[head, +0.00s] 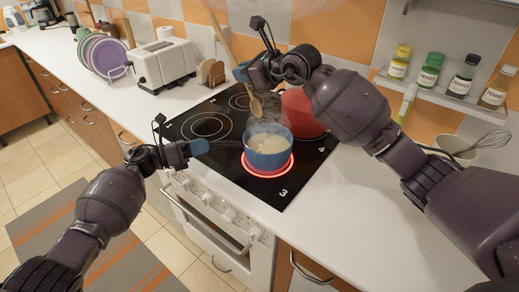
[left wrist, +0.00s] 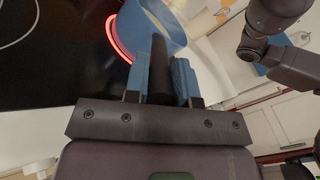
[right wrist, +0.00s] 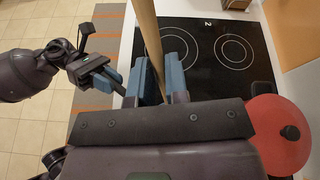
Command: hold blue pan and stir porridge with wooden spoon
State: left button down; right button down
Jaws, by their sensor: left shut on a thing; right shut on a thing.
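The blue pan (head: 267,153) stands on the glowing front burner, with pale, steaming porridge (head: 266,144) inside. My left gripper (head: 197,148) is shut on the pan's dark handle (left wrist: 159,70), left of the pan. The pan's blue wall (left wrist: 153,28) shows at the top of the left wrist view. My right gripper (head: 242,73) is shut on the wooden spoon (head: 222,38) above and behind the pan. The spoon's bowl (head: 256,106) hangs down over the pan's far rim; I cannot tell whether it touches the porridge. The spoon's shaft (right wrist: 150,40) stands between the right fingers.
A red lidded pot (head: 302,112) stands close behind the pan to the right. A toaster (head: 163,64) and plate rack (head: 105,54) are at the back left. A whisk in a cup (head: 454,150) stands right. The front right counter (head: 350,220) is clear.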

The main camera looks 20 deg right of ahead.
pick_arm(q)
jog(key=c, duration=0.9)
grip_release()
jog(key=shift+o, duration=0.2)
jog(key=shift+a, duration=0.1)
